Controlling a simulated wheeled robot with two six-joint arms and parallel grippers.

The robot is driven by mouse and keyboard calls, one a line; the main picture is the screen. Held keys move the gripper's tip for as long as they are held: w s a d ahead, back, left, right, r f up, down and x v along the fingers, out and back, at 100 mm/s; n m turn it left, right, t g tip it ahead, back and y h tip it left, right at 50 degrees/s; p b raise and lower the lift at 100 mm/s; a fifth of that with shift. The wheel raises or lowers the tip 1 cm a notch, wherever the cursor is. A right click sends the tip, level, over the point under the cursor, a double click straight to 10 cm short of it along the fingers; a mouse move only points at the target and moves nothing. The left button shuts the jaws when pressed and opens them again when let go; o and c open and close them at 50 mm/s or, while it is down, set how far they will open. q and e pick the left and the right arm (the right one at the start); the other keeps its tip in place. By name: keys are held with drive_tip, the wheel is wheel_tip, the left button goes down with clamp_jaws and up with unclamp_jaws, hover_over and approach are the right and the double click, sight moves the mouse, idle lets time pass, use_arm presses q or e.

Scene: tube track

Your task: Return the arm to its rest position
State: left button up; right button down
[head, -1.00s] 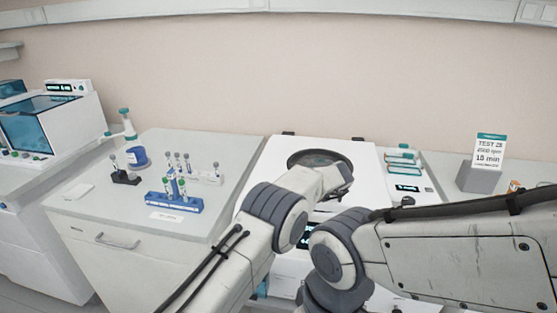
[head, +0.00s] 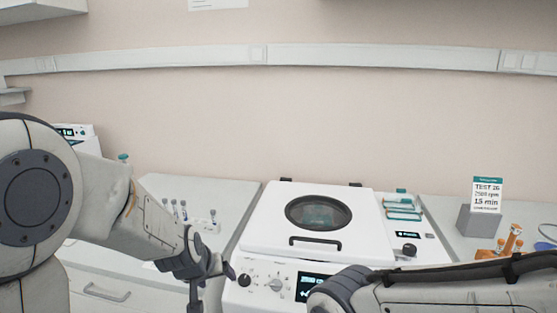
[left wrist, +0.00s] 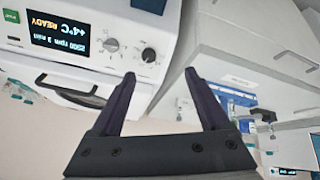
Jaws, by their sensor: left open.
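My left gripper (head: 212,286) hangs at the end of my left arm, left of the white centrifuge's front, with no contact seen. In the left wrist view its two dark fingers (left wrist: 160,78) are spread apart with nothing between them. The centrifuge (head: 250,290) has its lid (head: 270,225) down, with a round dark window and a black handle. Its display (left wrist: 72,38) shows upside down in the wrist view and reads +4°C READY, 2500 rpm, 3 min. My right arm crosses the lower right of the head view; its gripper is out of view.
A sign (head: 487,193) reading TEST 26, 2500 rpm, 15 min stands at right on a grey block. Orange items (head: 510,240) lie beside it. Tubes (head: 184,212) stand on the left counter, partly hidden by my left arm. A drawer handle (head: 105,292) sticks out at lower left.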

use_arm(q)
drive_tip(key=s+a+f+m+g, duration=0.1)
drive_tip(key=s+a+f+g, duration=0.1)
drive_tip(key=s, duration=0.5)
drive_tip(key=s+a+f+m+g, duration=0.1)
drive_tip(key=s+a+f+g, duration=0.1)
drive_tip(key=s, duration=0.5)
drive_tip(key=s+d+r+m+g, duration=0.1)
drive_tip(key=s+d+r+m, duration=0.2)
drive_tip(key=s+d, duration=0.3)
drive_tip(key=s+d+r+m+g, duration=0.1)
drive_tip(key=s+d+r+m, duration=0.2)
drive_tip(key=s+d, duration=0.4)
drive_tip(key=shift+s+d+r+m+g, duration=0.15)
drive_tip(key=shift+s+d+m+g, duration=0.15)
drive_tip(key=shift+m, duration=0.6)
drive_tip(key=shift+w, duration=0.1)
